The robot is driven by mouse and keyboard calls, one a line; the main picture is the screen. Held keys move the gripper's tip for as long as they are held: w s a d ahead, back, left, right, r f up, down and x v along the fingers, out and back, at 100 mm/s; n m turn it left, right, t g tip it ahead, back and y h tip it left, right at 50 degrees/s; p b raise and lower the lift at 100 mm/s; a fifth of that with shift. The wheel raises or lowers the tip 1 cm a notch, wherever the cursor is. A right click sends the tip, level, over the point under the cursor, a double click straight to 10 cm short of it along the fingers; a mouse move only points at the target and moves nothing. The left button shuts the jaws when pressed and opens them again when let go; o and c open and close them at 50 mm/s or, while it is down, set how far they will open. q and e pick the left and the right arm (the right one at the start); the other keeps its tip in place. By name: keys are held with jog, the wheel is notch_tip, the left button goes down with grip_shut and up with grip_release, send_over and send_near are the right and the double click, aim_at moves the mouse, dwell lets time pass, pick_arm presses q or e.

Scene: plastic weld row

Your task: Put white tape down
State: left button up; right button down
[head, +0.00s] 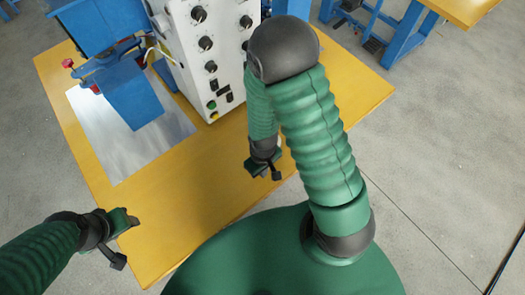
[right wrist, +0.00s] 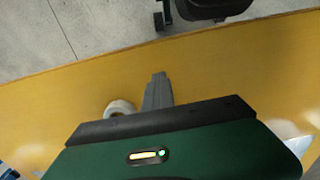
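The white tape (right wrist: 120,107) is a small pale roll that shows in the right wrist view on the yellow tabletop, just left of my gripper finger. Its lower part is hidden behind my gripper body. I cannot make it out in the head view. My right gripper (head: 265,168) hangs low over the table near its front side. In the right wrist view its grey fingers (right wrist: 157,90) look closed together, with the tape beside them and not between them. My left gripper (head: 122,232) is over the left front edge of the table, away from the tape; its finger opening is unclear.
A white control box (head: 210,50) with knobs and a blue machine (head: 110,60) stand on the yellow table (head: 190,225). A grey metal sheet (head: 120,150) lies at left. The table's front middle and right parts look clear. Another blue-legged table (head: 475,8) stands behind.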

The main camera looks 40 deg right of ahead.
jog(key=shift+s+a, duration=0.75)
jog(key=shift+s, duration=0.35)
jog(key=shift+s+r, duration=0.1)
jog(key=shift+s, duration=0.1)
jog(key=c, duration=2.2)
grip_release()
jog(key=shift+d, duration=0.5)
jog(key=c, duration=2)
grip_release()
jog(key=o, duration=1)
jog(key=shift+a, duration=0.45)
jog(key=shift+o, duration=1.3)
jog(key=o, duration=0.3)
jog(key=shift+d, duration=0.2)
pick_arm(q)
jog(key=shift+w+d+f, duration=0.1)
jog(key=shift+d+f, duration=0.05)
jog(key=shift+d, duration=0.2)
pick_arm(e)
jog(key=shift+d, duration=0.1)
